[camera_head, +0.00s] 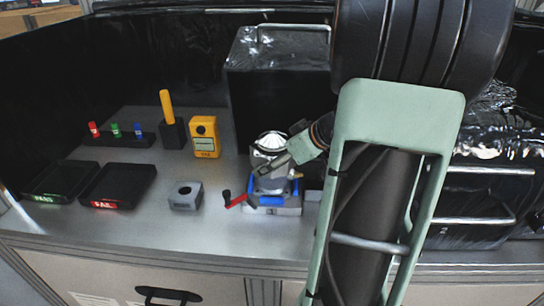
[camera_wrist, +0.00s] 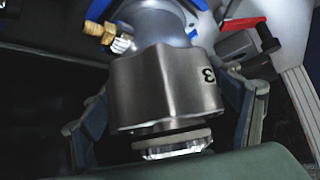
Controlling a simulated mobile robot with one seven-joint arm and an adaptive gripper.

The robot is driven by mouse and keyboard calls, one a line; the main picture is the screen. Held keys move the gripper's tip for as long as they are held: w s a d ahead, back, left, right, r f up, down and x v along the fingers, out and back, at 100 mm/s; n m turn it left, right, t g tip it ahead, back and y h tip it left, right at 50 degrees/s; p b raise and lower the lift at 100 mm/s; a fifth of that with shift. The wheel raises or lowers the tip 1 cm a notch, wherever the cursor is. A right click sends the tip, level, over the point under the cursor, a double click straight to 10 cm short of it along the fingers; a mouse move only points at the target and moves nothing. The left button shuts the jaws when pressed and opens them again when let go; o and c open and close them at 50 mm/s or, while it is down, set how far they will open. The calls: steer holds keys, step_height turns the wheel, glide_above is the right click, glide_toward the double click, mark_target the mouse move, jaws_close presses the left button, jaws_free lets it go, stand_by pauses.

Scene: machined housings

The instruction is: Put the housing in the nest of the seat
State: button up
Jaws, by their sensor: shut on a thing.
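The housing (camera_wrist: 165,85) is a brushed-metal body with a dark "3" on its side. In the wrist view it stands between the two fingers of my gripper (camera_wrist: 170,120), which is shut on it. In the head view the housing (camera_head: 270,142) shows a pale round top above the seat (camera_head: 268,199), a grey fixture with blue parts and a red-handled lever (camera_head: 234,200).
A grey block with a round hole (camera_head: 186,195) sits left of the seat. A black box (camera_head: 275,95) stands behind. A brass fitting (camera_wrist: 95,30) projects beside the seat.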

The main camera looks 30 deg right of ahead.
steer(key=o, duration=2.1)
steer(key=shift+r, duration=0.15)
steer(key=shift+r, duration=0.1)
